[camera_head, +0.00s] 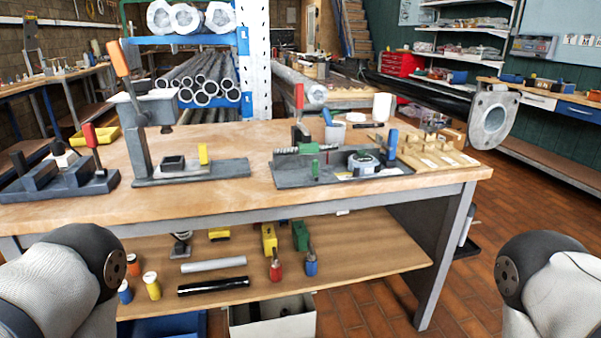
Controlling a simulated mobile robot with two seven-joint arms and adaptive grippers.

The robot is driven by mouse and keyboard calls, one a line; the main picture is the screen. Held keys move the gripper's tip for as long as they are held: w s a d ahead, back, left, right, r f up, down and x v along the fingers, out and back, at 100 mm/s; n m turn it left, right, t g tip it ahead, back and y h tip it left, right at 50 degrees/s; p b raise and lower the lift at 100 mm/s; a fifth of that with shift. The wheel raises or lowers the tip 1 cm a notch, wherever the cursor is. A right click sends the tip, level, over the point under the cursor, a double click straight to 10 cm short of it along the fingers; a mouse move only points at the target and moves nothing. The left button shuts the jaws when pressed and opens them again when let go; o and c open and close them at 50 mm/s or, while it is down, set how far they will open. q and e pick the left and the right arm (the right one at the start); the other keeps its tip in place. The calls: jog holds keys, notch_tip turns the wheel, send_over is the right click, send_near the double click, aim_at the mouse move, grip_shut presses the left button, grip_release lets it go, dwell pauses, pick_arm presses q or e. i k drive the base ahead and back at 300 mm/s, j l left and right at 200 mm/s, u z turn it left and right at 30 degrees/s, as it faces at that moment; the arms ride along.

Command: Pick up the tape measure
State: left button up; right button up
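No object is clearly recognisable as the tape measure at this size. A small low yellow block (219,233) on the lower shelf of the workbench could be it, but I cannot tell. Parts of my two arms show at the lower left and lower right corners, in front of the bench. Neither gripper is in view.
The wooden workbench (250,200) carries several clamp fixtures. Its lower shelf (370,255) holds a light tube (214,264), a black tube (213,286) and several coloured bottles. A white bin (272,328) is below. A flanged mast (492,118) juts in at right. Brick floor is clear at right.

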aim_at(367, 165)
jog(key=i+l+u, duration=0.15)
jog(key=i+l, duration=0.25)
jog(key=i+l+u, duration=0.2)
jog(key=i+l, duration=0.15)
jog(key=i+l+u, duration=0.15)
jog(key=i+l, duration=0.2)
jog(key=l, duration=0.25)
